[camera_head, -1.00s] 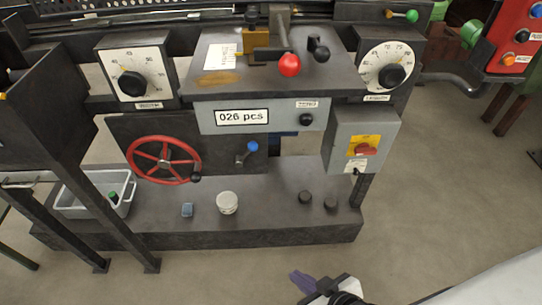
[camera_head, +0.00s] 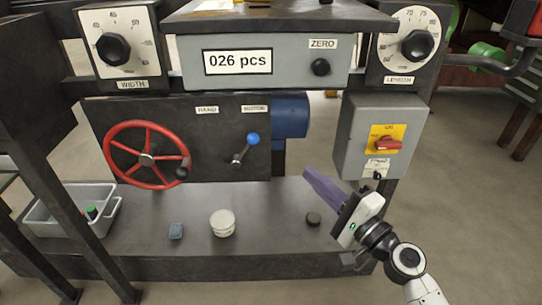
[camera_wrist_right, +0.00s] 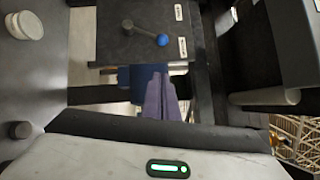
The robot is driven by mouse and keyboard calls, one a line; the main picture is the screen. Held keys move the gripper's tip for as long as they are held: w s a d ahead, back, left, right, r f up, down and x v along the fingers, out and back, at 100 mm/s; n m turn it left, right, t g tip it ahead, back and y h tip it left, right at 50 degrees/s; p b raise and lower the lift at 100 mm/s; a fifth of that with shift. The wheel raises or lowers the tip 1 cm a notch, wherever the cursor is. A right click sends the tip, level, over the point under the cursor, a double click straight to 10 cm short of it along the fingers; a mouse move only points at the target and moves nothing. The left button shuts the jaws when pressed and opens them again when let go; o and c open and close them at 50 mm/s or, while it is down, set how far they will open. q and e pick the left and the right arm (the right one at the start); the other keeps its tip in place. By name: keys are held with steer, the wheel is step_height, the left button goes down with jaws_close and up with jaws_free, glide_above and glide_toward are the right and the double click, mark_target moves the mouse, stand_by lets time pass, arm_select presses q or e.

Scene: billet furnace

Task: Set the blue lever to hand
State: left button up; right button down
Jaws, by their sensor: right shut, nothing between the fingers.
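The blue-knobbed lever (camera_head: 252,139) sits on the dark panel (camera_head: 225,165), between the labels HAND (camera_head: 207,110) on its left and a second label (camera_head: 255,109) on its right. Its knob tilts up and to the right, toward the second label. In the right wrist view the lever's blue knob (camera_wrist_right: 163,40) shows near the top. My right gripper (camera_head: 308,174) is shut and empty, right of the lever and apart from it, with purple fingers pointing up and left. The fingers also show in the right wrist view (camera_wrist_right: 160,82). My left gripper is not in view.
A red handwheel (camera_head: 147,156) is left of the lever. A grey counter box (camera_head: 265,62) reading 026 pcs overhangs above. A switch box (camera_head: 378,135) with a red knob stands right of my gripper. A white round tin (camera_head: 222,222) and a grey bin (camera_head: 40,220) are on the lower shelf.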

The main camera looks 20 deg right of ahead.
mark_target(246, 151)
arm_select(q)
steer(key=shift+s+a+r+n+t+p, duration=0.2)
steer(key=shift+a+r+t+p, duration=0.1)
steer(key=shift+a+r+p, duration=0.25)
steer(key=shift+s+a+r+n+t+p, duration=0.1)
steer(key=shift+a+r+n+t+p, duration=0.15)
steer(key=shift+p, duration=0.5)
arm_select(e)
steer(key=s+a+x, duration=0.1)
steer(key=a+x, duration=0.1)
steer(key=x, duration=1)
steer(key=shift+w+a+r, duration=0.25)
steer(key=shift+w+a, duration=0.15)
steer(key=shift+a, duration=0.1)
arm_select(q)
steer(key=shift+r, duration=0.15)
arm_select(e)
steer(key=shift+r, duration=0.1)
